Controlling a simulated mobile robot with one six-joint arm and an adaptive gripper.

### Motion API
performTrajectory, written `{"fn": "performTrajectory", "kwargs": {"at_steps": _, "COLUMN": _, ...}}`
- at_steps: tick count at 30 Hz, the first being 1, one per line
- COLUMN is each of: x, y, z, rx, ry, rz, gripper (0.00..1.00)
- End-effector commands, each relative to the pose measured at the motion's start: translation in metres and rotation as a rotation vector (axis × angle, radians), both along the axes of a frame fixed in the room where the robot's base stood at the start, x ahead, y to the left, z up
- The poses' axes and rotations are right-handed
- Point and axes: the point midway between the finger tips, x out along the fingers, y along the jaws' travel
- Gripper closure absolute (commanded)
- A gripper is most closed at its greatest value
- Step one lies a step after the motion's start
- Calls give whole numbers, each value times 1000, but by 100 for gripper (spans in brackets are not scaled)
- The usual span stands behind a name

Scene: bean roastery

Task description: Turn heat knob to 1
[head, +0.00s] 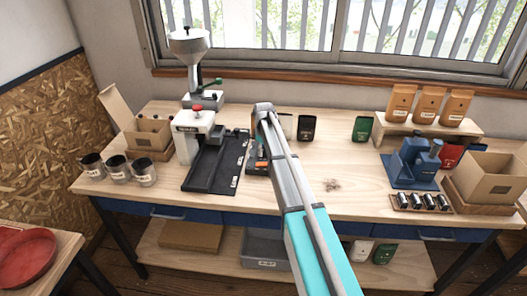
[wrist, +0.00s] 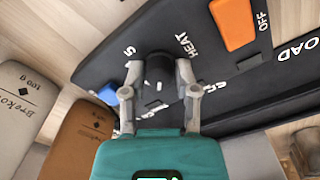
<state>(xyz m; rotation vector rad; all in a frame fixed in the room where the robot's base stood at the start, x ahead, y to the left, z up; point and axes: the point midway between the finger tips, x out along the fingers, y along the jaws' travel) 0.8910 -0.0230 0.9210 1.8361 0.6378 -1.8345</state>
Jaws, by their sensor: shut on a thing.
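The heat knob (wrist: 159,70) is a round dark knob on a black panel (wrist: 120,62), beside the white word HEAT in the wrist view. White marks and a 5 are printed around it; the other marks are partly covered and I cannot read which one the knob points to. My gripper (wrist: 161,73) has one finger on each side of the knob and is shut on it. In the head view my arm hides the knob and most of the panel, whose dark edge (head: 252,150) shows left of the arm.
An orange switch (wrist: 233,22) marked OFF and a blue part (wrist: 108,95) sit on the panel. A black tray-like base (head: 213,172) and a grinder (head: 189,62) stand left. Bean pouches (head: 306,128) stand behind.

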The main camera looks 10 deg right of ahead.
Motion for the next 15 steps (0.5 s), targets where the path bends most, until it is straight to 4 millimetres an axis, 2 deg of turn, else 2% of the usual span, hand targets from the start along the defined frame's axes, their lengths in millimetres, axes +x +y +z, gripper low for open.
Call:
{"fn": "performTrajectory", "kwargs": {"at_steps": 6, "x": -1, "y": 0, "z": 0, "rx": 0, "ry": 1, "rz": 134, "gripper": 100}}
{"fn": "performTrajectory", "kwargs": {"at_steps": 15, "x": -1, "y": 0, "z": 0, "rx": 0, "ry": 3, "rz": 207, "gripper": 100}}
